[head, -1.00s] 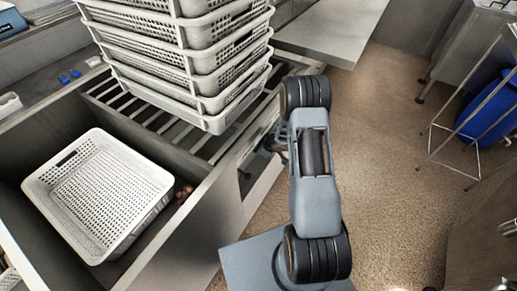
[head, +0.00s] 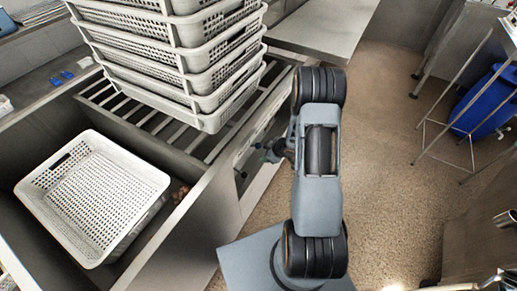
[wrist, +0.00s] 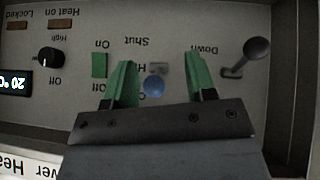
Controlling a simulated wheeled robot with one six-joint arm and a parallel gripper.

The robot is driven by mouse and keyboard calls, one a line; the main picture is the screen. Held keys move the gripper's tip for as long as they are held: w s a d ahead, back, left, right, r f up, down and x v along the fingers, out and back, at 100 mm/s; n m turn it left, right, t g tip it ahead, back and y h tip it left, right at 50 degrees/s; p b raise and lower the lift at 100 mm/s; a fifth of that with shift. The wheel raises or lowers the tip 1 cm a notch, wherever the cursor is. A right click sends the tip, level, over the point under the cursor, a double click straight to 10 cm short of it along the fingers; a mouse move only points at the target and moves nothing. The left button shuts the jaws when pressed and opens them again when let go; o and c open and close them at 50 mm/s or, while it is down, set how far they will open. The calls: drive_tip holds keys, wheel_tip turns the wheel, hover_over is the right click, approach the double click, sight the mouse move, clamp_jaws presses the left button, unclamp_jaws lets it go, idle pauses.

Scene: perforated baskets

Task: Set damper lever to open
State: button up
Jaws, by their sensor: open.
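In the wrist view a control panel appears upside down. A lever with a blue ball knob (wrist: 154,87) shows between my gripper's green fingers, near the word "Shut"; a small grey plate lies beside it. My gripper (wrist: 160,62) is open, one finger on each side of the blue knob in the picture; I see no clear contact. A second lever with a dark grey ball (wrist: 257,48) stands to the right, near the word "Down". No damper label is readable, and the gripper body hides part of the panel. In the head view my gripper (head: 272,152) is small, at the counter front.
The panel also has a black rotary knob (wrist: 51,58), a green block (wrist: 99,66) and a lit display (wrist: 15,82). Stacked white baskets (head: 200,82) stand on a slatted rack; another basket (head: 95,195) sits in the basin. Floor (head: 400,150) to the right is open.

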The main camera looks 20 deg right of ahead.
drive_tip(key=s+d, duration=0.3)
drive_tip(key=s, duration=0.2)
drive_tip(key=shift+s, duration=0.3)
